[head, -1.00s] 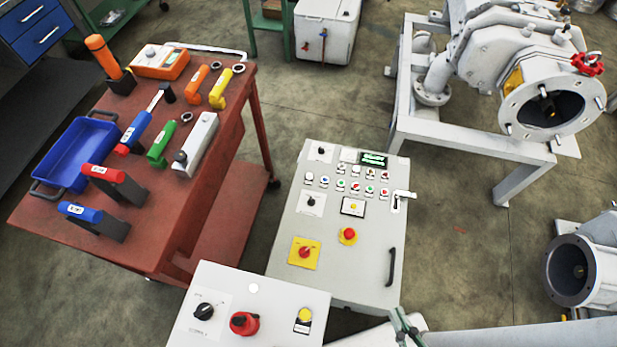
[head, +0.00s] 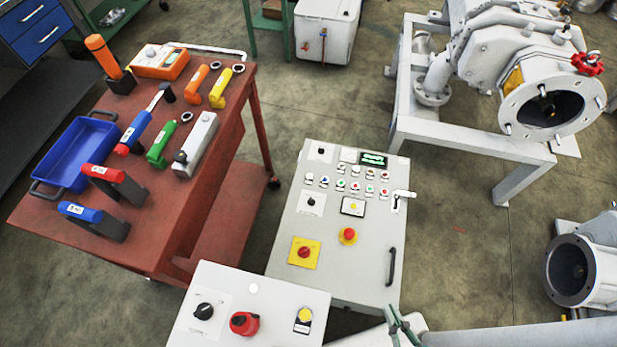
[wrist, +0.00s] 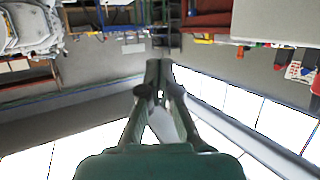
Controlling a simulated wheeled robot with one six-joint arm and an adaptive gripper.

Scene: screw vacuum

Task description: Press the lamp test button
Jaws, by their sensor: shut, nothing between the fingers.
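A grey control cabinet (head: 285,262) stands in the middle of the head view. Its sloped face carries rows of small coloured buttons and lamps (head: 340,184), a yellow button on a dark-framed plate (head: 352,206), a red stop button (head: 347,236) and a red-yellow switch (head: 304,253). Labels are too small to read, so I cannot tell which is the lamp test button. My gripper (head: 391,312) is at the cabinet's lower right corner in the head view, apart from the buttons. In the wrist view my gripper (wrist: 159,75) has its fingers together and empty.
A front box (head: 230,325) has a black knob, a red knob and a yellow button (head: 304,315). A black handle (head: 391,266) and a latch (head: 402,195) lie on the cabinet's right. A red tool cart (head: 180,225) stands left, the grey pump frame (head: 475,145) right.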

